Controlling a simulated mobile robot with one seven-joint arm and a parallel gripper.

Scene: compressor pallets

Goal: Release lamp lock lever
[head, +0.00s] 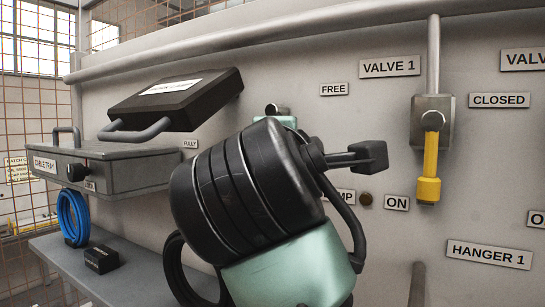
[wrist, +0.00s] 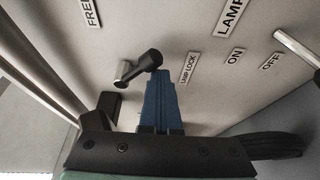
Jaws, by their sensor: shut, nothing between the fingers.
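The lamp lock lever (wrist: 143,66) is a short dark arm on a silver pivot on the wall panel. Its rounded black end lies right at the tips of my gripper (wrist: 158,74) in the wrist view. My gripper's blue fingers are shut together with nothing between them. I cannot tell whether they touch the lever. The LAMP LOCK label (wrist: 188,68) is just right of the lever, and the FREE label (wrist: 91,12) is above it. In the head view, the lever's top (head: 274,108) peeks out behind my arm, left of the FREE label (head: 334,89). My arm hides the fingers there.
A valve handle with a yellow grip (head: 429,185) hangs on the right, with a CLOSED label beside it. A grey cable tray (head: 120,172) and an open dark lid (head: 178,97) jut out on the left. Blue cable (head: 72,217) hangs below the tray.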

